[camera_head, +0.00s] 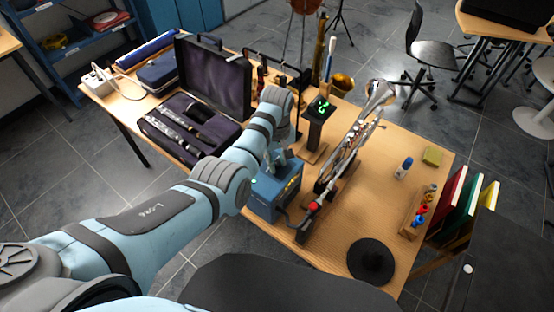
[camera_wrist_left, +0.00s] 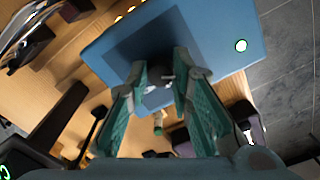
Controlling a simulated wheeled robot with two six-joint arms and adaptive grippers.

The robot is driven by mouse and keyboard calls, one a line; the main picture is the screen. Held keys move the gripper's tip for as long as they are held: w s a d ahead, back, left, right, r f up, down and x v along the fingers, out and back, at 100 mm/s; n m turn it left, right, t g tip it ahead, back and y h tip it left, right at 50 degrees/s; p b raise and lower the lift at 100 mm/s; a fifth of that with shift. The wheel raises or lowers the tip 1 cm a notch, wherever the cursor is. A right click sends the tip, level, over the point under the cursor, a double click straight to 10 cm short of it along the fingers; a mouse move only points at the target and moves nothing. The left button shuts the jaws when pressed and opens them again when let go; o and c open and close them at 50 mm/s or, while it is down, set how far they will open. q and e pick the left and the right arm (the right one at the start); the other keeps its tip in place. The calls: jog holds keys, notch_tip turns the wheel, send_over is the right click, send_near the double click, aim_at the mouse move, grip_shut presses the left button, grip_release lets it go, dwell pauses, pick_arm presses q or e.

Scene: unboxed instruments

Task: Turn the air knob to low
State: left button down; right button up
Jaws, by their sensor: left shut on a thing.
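A blue box (camera_head: 268,194) stands near the left front edge of the wooden table. In the left wrist view the same box (camera_wrist_left: 225,28) fills the top, with a lit round green spot at its right. My left gripper (camera_wrist_left: 161,72) is at the box, its two green fingers shut on a small grey knob (camera_wrist_left: 158,90). The fingers hide part of the knob, so its pointer and any markings cannot be read. In the head view my left gripper (camera_head: 280,158) is just above and behind the box. My right gripper is not in view.
A trumpet (camera_head: 350,150) lies on a stand right of the box. A black post with a green display (camera_head: 320,107) stands behind it. An open instrument case (camera_head: 215,75) is at the left. A black round mute (camera_head: 371,260) lies at the front right.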

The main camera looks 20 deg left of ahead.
aim_at(277, 162)
pick_arm(q)
jog(key=shift+w+n, duration=0.1)
jog(key=shift+n, duration=0.2)
jog(key=c, duration=1.7)
grip_release()
jog(key=shift+o, duration=1.4)
jog(key=shift+w+a, duration=0.1)
jog(key=shift+r, duration=0.2)
notch_tip(277, 162, up, 7)
